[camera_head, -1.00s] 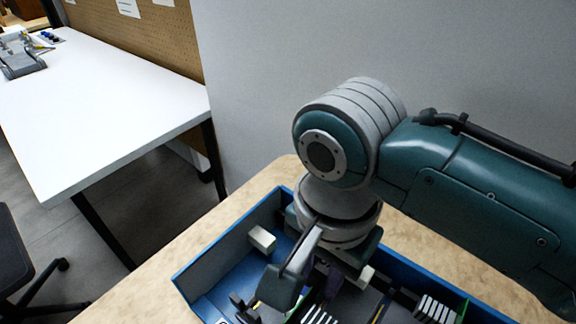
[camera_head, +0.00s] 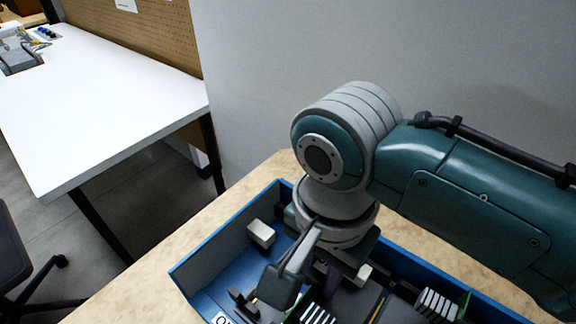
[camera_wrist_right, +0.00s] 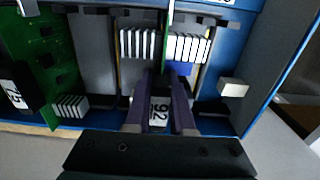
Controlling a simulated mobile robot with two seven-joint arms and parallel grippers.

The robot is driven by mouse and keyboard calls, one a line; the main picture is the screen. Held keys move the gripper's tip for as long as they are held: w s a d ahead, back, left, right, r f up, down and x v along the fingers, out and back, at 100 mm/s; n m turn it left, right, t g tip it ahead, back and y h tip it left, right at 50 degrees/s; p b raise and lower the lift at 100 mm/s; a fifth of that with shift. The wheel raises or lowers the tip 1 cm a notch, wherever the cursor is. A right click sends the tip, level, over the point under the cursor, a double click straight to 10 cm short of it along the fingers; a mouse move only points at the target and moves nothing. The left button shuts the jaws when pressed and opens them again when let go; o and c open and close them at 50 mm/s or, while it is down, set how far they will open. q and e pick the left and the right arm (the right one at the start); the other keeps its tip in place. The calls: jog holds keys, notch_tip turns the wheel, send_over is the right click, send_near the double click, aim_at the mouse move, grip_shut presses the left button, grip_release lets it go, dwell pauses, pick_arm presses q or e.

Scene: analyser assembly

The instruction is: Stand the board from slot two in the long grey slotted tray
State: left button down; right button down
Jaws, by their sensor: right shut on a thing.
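My right gripper (camera_wrist_right: 160,118) points down into a blue open case (camera_head: 199,293). The board is still among others inside the case. In the head view the right gripper (camera_head: 322,277) is partly hidden by my wrist. My left gripper is not in view. I cannot make out a long grey slotted tray for certain.
Another green board (camera_wrist_right: 45,60) with a dark end piece marked 75 stands at the left in the wrist view. A small pale block (camera_wrist_right: 233,88) sits at the case's right. A white table (camera_head: 110,105) stands at left with a grey object (camera_head: 20,58) at its far end.

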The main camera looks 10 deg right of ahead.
aim_at(323, 264)
dwell(0.4)
jog(key=c, duration=0.6)
grip_release()
jog(key=shift+f, duration=0.1)
jog(key=shift+r+p, duration=0.25)
jog(key=shift+p, duration=0.3)
jog(key=shift+r+p, duration=0.45)
jog(key=shift+p, duration=0.15)
dwell(0.4)
jog(key=shift+r+p, duration=0.9)
jog(key=shift+p, duration=0.35)
jog(key=shift+r+p, duration=0.4)
jog(key=shift+p, duration=0.05)
dwell(0.4)
